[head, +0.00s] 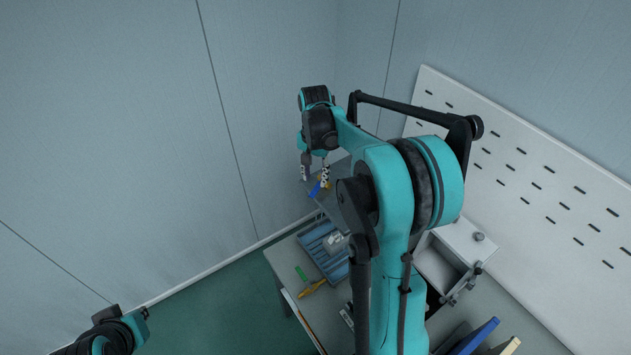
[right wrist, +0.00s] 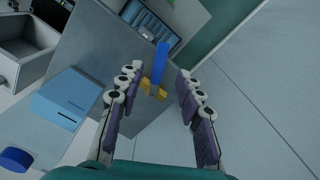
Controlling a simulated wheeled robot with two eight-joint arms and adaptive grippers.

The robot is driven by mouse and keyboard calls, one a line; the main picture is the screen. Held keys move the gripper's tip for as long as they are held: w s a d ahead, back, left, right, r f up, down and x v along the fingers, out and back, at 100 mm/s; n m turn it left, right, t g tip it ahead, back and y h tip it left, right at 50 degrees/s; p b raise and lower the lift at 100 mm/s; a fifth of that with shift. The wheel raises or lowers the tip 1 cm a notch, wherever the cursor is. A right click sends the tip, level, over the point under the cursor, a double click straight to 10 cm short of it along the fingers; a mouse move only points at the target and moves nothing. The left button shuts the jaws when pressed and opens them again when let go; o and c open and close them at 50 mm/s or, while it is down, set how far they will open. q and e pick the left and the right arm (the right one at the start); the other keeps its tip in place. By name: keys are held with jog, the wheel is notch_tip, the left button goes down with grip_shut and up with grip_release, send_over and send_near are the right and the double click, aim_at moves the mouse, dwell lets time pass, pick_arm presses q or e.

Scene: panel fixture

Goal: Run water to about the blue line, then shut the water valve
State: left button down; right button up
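My right gripper (head: 314,172) hangs at the far end of my right arm. In the right wrist view its two padded fingers (right wrist: 157,98) are apart with nothing held. Past the fingertips, in line with the gap, is a small yellow fitting with a blue lever (right wrist: 160,62), against a grey panel (right wrist: 108,62). The blue lever (head: 315,189) also shows just under the gripper in the head view. A part of my left arm shows at the lower left; its gripper does not show. I cannot make out running water or a blue line.
A blue tray (head: 312,239) and a yellow-handled tool (head: 312,288) lie on the table. An open white box (head: 440,262) stands right of my arm, before a white slotted board (head: 530,165). A light-blue box (right wrist: 58,98) is near the fingers' left. My right arm hides mid-table.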

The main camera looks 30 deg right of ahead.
aim_at(316, 190)
notch_tip(316, 190, down, 4)
jog(key=shift+w+d+r, duration=0.1)
jog(key=shift+f, duration=0.4)
grip_shut()
jog(key=shift+s+d+f+n+b, duration=0.15)
jog(key=shift+s+d+n+b, duration=0.1)
jog(key=shift+s+n+b, duration=0.45)
jog(key=shift+d+n, duration=0.15)
jog(key=shift+n, duration=0.45)
